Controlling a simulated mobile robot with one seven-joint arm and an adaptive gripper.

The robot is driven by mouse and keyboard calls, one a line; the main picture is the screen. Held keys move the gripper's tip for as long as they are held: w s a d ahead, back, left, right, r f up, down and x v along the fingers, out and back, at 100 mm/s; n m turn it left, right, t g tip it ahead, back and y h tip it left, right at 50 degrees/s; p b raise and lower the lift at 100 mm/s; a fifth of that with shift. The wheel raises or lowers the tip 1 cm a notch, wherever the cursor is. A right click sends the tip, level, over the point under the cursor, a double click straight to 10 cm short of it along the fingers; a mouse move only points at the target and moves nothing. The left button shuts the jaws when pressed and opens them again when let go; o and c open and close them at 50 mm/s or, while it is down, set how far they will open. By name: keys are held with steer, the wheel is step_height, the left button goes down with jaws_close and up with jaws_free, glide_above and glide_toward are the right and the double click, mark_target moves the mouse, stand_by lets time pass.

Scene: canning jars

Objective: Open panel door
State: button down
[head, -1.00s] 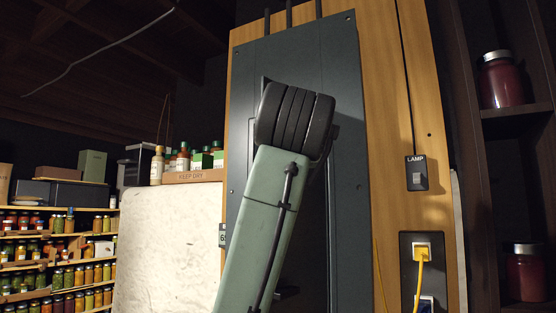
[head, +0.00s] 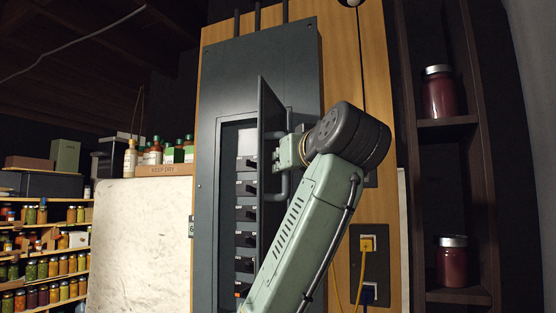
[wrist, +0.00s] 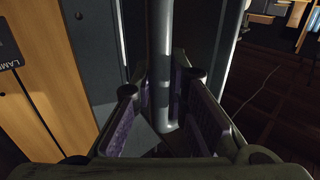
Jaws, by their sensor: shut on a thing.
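The dark grey panel door (head: 268,110) stands swung partly out from the electrical panel (head: 260,48), with its free edge toward me and its hinge side at the right. A column of breaker switches (head: 246,188) shows in the opening to its left. A grey bar handle (head: 284,188) is on the door's outer face.
A wooden board (head: 361,110) carries outlets with yellow and blue plugs (head: 368,245) at the right. A dark shelf (head: 455,122) with red jars stands farther right. A pale block (head: 140,235) with a bottle crate (head: 165,170) is at the left, beside stocked jar shelves.

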stand_by(0.3)
steer(key=c, duration=1.6)
jaws_free()
steer(key=shift+o, duration=0.2)
steer(key=v, duration=1.2)
steer(key=shift+d, duration=0.1)
